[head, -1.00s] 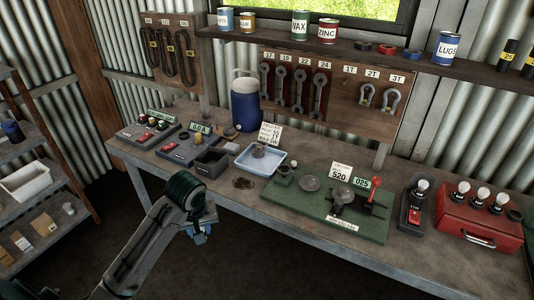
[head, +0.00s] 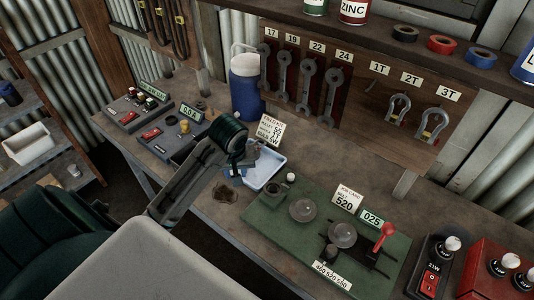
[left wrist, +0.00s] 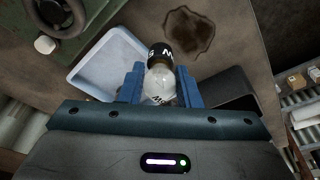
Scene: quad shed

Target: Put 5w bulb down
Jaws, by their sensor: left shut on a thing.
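My left gripper (head: 240,168) is over the bench beside the blue tray (head: 276,177). In the left wrist view, the blue fingers of the left gripper (left wrist: 160,87) are shut on a bulb (left wrist: 160,82) with a clear glass globe and a black, white-lettered base. Its lettering is only partly readable. The blue tray (left wrist: 88,78) lies to the left of the bulb there, with the bare bench and a dark stain ahead. In the head view the arm hides the held bulb. My right gripper is not in view.
A dark open box (left wrist: 228,88) stands close right of the fingers in the wrist view. A green board (head: 280,225) with a red-handled device is right of the tray. A tester (head: 433,265) and red box (head: 490,280) with bulbs stand far right.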

